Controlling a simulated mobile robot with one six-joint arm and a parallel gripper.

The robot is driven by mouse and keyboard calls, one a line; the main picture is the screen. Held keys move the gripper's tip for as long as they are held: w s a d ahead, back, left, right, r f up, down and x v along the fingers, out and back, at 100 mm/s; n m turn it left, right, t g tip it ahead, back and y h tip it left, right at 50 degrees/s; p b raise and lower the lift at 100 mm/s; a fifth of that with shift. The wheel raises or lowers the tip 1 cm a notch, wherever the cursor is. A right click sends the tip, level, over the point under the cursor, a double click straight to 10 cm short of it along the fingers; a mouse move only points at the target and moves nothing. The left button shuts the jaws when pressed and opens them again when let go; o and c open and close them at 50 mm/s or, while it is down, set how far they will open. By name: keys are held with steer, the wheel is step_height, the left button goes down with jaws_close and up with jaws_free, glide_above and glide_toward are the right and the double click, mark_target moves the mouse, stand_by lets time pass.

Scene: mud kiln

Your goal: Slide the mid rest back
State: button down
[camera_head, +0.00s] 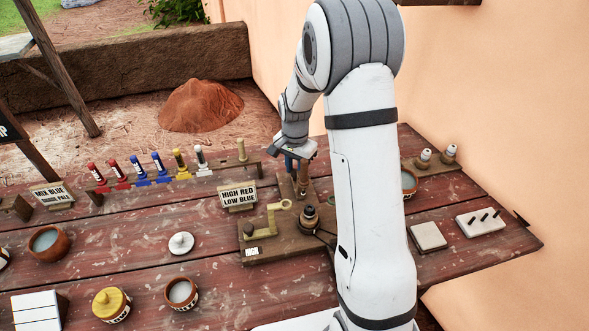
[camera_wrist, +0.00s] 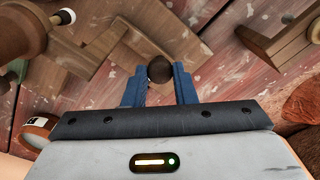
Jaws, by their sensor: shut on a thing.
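The knob stands above a wooden piece (camera_wrist: 118,52). In the head view an upright brown post (camera_head: 304,182) shows just under the fingers. I cannot tell for sure that this is the mid rest. The device's wooden base (camera_head: 285,246) carries a brass-coloured lever with a ring (camera_head: 284,205) and a dark round knob (camera_head: 309,214). My arm hides its right side.
A sign reading HIGH RED LOW BLUE (camera_head: 238,196) stands left of the device. Bowls, including one (camera_head: 181,291), stand in front left. A pale tile (camera_head: 428,236) and a pegged block (camera_head: 480,221) lie right of my arm.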

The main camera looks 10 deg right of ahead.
steer(key=shift+w+r, duration=0.1)
steer(key=shift+w, duration=0.15)
steer(key=c, duration=1.4)
jaws_free()
steer(key=shift+w, duration=0.1)
steer(key=shift+c, duration=0.2)
steer(key=shift+o, duration=1.3)
step_height(320, 180, up, 8)
steer(key=shift+f+b, duration=0.15)
steer(key=shift+b, duration=0.2)
